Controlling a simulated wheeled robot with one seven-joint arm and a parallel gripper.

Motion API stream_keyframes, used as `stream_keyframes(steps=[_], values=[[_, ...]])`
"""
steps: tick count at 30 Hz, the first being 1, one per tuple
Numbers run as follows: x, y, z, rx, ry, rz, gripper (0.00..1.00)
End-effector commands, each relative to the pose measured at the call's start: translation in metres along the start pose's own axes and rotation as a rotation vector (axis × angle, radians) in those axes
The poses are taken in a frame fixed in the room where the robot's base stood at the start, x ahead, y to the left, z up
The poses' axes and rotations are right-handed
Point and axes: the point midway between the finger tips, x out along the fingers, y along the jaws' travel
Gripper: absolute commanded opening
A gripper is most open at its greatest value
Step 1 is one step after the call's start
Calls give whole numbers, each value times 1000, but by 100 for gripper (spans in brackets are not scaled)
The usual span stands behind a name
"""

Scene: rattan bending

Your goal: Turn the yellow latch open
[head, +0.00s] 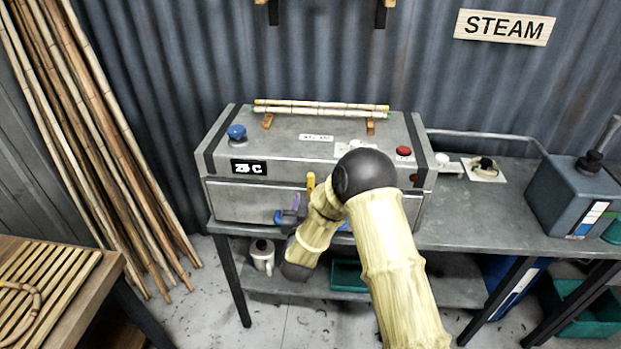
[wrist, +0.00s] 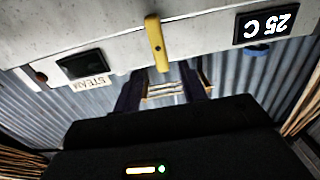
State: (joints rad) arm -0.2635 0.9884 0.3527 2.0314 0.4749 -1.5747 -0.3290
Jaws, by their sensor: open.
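The yellow latch (head: 310,186) is a short upright bar on the front of the grey steam box (head: 250,200). It also shows in the wrist view (wrist: 157,45), close ahead of my gripper (wrist: 162,84). The two dark fingers are apart, with nothing between them. The latch's near end lines up roughly with the gap between the fingers, and I see no clear contact. In the head view my gripper (head: 294,207) is just left of and below the latch, partly hidden by my arm.
A blue knob (head: 236,132) and a red button (head: 403,151) sit on the box top, with canes (head: 320,108) on rests. A "25 C" display (wrist: 266,24) is beside the latch. A mug (head: 262,256) stands on the shelf below.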

Motion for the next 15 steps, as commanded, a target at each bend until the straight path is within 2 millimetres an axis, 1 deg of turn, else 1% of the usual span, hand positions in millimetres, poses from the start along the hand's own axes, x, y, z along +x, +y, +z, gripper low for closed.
stream_keyframes(steps=[1,6,12,15], values=[[9,0,-3,2,1,2,42],[36,1,-3,1,1,2,42],[66,1,-2,1,0,2,42],[77,0,-2,2,1,2,42]])
